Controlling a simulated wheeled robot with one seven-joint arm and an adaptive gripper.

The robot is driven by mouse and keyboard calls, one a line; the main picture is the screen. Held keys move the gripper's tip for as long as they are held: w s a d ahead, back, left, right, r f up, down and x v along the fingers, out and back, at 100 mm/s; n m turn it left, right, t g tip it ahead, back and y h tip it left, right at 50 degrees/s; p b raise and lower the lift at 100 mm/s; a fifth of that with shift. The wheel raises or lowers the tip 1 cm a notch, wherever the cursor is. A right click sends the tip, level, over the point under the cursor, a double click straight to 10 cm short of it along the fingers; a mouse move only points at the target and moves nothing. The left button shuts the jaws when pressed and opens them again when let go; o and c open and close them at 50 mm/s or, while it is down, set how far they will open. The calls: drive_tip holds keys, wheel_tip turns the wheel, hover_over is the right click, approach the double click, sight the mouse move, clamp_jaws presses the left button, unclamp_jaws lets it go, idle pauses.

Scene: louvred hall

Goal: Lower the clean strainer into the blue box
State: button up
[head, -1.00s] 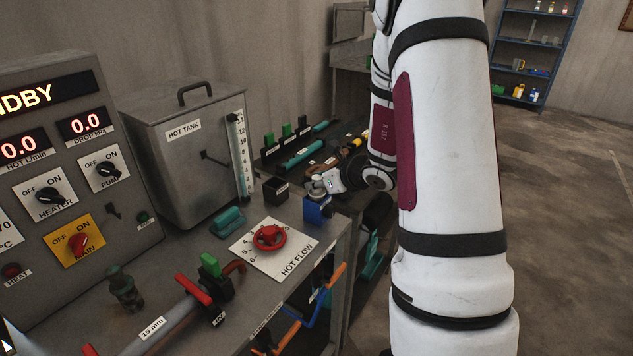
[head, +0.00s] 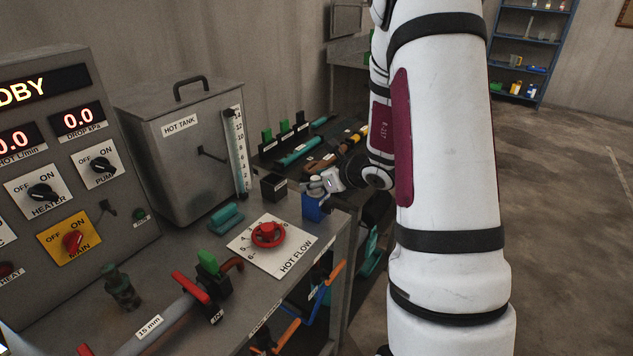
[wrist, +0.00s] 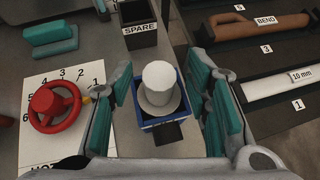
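The strainer (wrist: 160,82), a pale cylinder with a wider round flange, stands upright at the blue box (wrist: 148,127) in the wrist view. Its flange appears within the box's rim; how deep its lower part sits is hidden. In the head view the blue box (head: 312,208) stands at the bench's right edge, with the pale strainer top (head: 314,184) showing above it. My gripper (wrist: 168,105) is open, its teal-padded fingers on either side of the strainer with visible gaps.
A dark SPARE box (wrist: 137,25) stands just behind the blue box. The red HOT FLOW wheel (wrist: 54,107) is to its left, near my left finger. A teal block (wrist: 50,35) lies further back. A rack with a brown BEND pipe (wrist: 262,25) is at right.

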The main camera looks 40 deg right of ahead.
sight(325, 204)
drive_tip(key=shift+r, duration=0.1)
drive_tip(key=s+r+p, duration=0.3)
drive_tip(key=r, duration=0.3)
drive_tip(key=shift+s+d+p, duration=0.15)
drive_tip(key=shift+d+p, duration=0.05)
drive_tip(key=shift+p, duration=0.2)
drive_tip(key=a+v, duration=0.1)
drive_tip(key=v, duration=1.1)
drive_tip(key=shift+d, duration=0.45)
drive_tip(key=shift+o, duration=0.5)
idle(0.6)
